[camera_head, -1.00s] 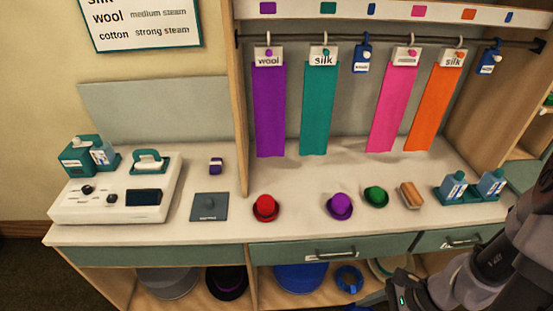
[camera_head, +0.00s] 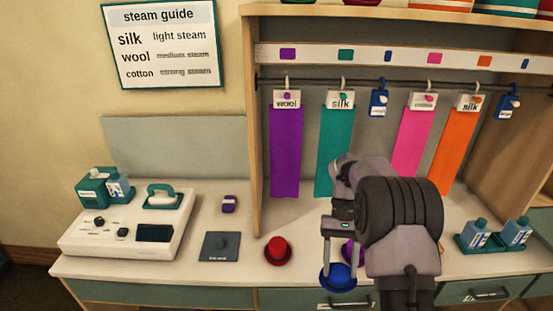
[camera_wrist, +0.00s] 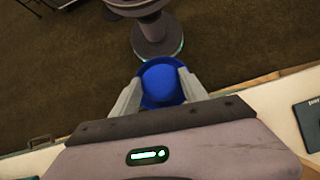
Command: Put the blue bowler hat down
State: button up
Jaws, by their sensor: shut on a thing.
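My gripper (camera_head: 341,245) is in the head view, reaching down from my arm near the front edge of the counter. It is shut on the blue bowler hat (camera_head: 338,279). The hat hangs at or just past the counter's front edge, above the drawer fronts. In the wrist view the blue hat (camera_wrist: 160,83) sits between the two grey fingers (camera_wrist: 160,95), with floor behind it. The counter (camera_head: 225,271) lies to its left and behind.
A red hat (camera_head: 278,250) stands left of my gripper. A purple hat (camera_head: 349,250) is mostly hidden behind the gripper. Blue bottles (camera_head: 477,232) stand in a tray at right. A grey pad (camera_head: 220,246) and white steamer console (camera_head: 128,223) are at left. Bare counter lies between pad and red hat.

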jog(key=shift+w+a+r+n, duration=0.2)
jog(key=shift+w+a, duration=0.2)
jog(key=shift+a, duration=0.05)
jog(key=shift+w+a+r+n, duration=0.2)
jog(key=shift+w+a, duration=0.15)
jog(key=shift+a, duration=0.05)
jog(key=shift+a+r+h, duration=0.1)
jog(key=shift+a+h, duration=0.15)
jog(key=shift+h, duration=0.05)
jog(key=s+f, duration=0.2)
jog(key=s, duration=0.5)
jog(key=shift+s+f, duration=0.35)
jog(key=shift+f, duration=0.05)
